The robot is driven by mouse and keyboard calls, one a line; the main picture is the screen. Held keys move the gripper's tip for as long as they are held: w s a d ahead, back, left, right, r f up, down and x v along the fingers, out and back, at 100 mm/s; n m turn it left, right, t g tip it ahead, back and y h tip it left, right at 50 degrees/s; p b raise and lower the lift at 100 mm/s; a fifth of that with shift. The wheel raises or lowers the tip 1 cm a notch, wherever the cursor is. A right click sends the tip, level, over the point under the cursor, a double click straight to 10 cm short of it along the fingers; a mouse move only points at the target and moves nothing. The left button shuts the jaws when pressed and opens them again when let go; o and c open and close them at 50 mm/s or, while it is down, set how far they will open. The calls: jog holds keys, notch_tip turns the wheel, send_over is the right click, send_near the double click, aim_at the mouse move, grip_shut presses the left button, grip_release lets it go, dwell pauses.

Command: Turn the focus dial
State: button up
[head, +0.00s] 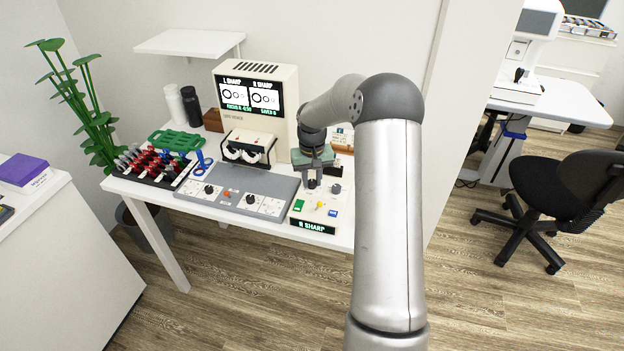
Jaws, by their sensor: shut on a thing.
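My gripper (312,179) points down over the back of a small white control box (318,216) on the right of the white table. It is shut on a dark dial (311,185) there, mostly hidden by the fingers; no label on it can be read. A second dark knob (336,188) stands to its right, apart from the fingers. The box also has a yellow lever (319,205), a green button (299,205), a blue button (333,213) and a front display reading "R SHARP". The viewer screen (249,96) shows "L SHARP", "R SHARP", a focus line and "SAVED 0".
A grey console (238,186) with black knobs and a red button lies left of the box. The beige viewer (285,116) stands behind. My arm hides part of the table's right side.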

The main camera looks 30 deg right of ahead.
aim_at(312, 182)
jog(key=n, duration=0.4)
jog(key=shift+r+n, duration=0.1)
jog(key=shift+n, duration=0.3)
dwell(0.4)
jog(key=o, duration=1)
notch_tip(312, 182, up, 17)
jog(key=b, duration=0.1)
jog(key=shift+r, duration=0.2)
